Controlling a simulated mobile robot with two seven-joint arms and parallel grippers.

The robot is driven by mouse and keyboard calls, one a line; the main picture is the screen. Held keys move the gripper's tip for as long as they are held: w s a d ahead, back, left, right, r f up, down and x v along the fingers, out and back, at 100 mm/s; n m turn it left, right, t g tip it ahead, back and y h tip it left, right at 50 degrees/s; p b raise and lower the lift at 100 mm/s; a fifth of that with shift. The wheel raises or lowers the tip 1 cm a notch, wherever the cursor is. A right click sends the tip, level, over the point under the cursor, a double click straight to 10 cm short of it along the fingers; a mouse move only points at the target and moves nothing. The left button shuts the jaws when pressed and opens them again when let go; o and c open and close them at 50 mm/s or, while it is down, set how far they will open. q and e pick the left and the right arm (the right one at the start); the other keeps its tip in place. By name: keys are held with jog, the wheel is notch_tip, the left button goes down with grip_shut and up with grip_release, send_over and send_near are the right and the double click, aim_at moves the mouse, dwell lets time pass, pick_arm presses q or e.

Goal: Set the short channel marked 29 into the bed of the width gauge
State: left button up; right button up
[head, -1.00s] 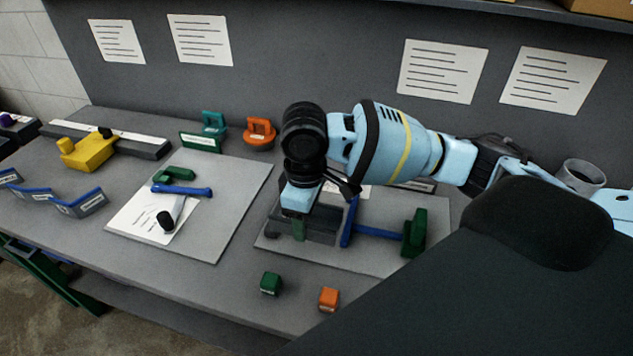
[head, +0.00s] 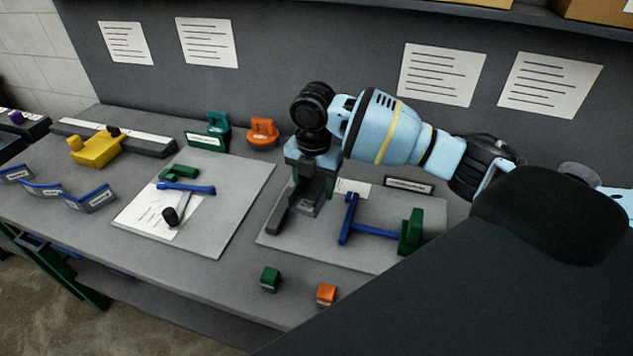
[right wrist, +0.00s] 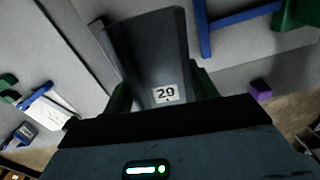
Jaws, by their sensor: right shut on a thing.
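The short channel (head: 283,213) is dark grey and held in my right gripper (head: 313,182) over the right-hand grey mat. In the right wrist view the channel (right wrist: 150,50) shows its white label marked 29, with a green finger on each side. In the head view it looks raised, but its exact gap to the mat is unclear. A long dark bed (head: 150,143) with a white strip and a yellow slider (head: 95,149), which looks like the width gauge, lies at the back left, well away from the gripper. My left gripper is not in view.
A blue bar piece (head: 372,229) with a green block (head: 411,233) lies on the right mat. Green (head: 270,279) and orange (head: 326,294) cubes sit near the front edge. Teal (head: 217,124) and orange (head: 262,131) pieces stand behind. The left mat (head: 225,215) holds a clamp and paper.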

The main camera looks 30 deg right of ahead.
aim_at(315, 191)
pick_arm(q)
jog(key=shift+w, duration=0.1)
pick_arm(e)
jog(key=shift+w+d+n, duration=0.15)
jog(key=shift+d+n, duration=0.1)
jog(key=shift+n, duration=0.45)
jog(key=shift+f, duration=0.15)
